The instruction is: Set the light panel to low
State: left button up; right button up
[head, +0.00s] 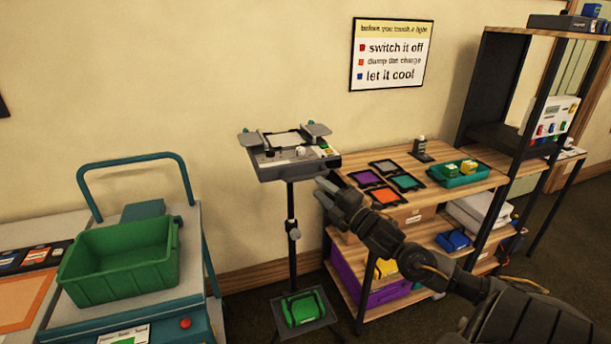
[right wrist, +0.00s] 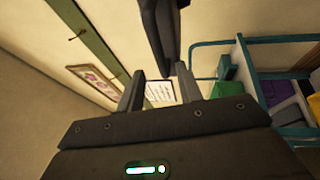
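The light panel (head: 262,171) is a grey box on a black stand against the wall. Two small flaps stick out at its upper corners, and a pale plate lies on top. Small knobs, one white and one dark, sit along its front; their setting is too small to read. My right gripper (head: 322,191) is in the head view just below and right of the panel, apart from it. In the right wrist view my right gripper (right wrist: 160,85) has its fingers apart with nothing between them. The panel cannot be made out there. My left gripper is not in view.
A wooden shelf (head: 470,183) with coloured frames and a teal tray (head: 478,176) stands right of the panel. A teal cart (head: 200,305) with a green bin (head: 120,264) stands left. A green case (head: 303,308) sits at the stand's foot. A sign (head: 391,54) hangs above.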

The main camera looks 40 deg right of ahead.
aim_at(306, 175)
jog(key=w, duration=0.2)
jog(key=w+r+p, duration=0.1)
jog(key=w, duration=0.2)
jog(key=shift+w+a+r, duration=0.1)
jog(key=shift+w, duration=0.05)
jog(key=shift+w+a+p, duration=0.1)
jog(key=shift+w+p, duration=0.25)
jog(key=shift+w, duration=0.4)
grip_shut()
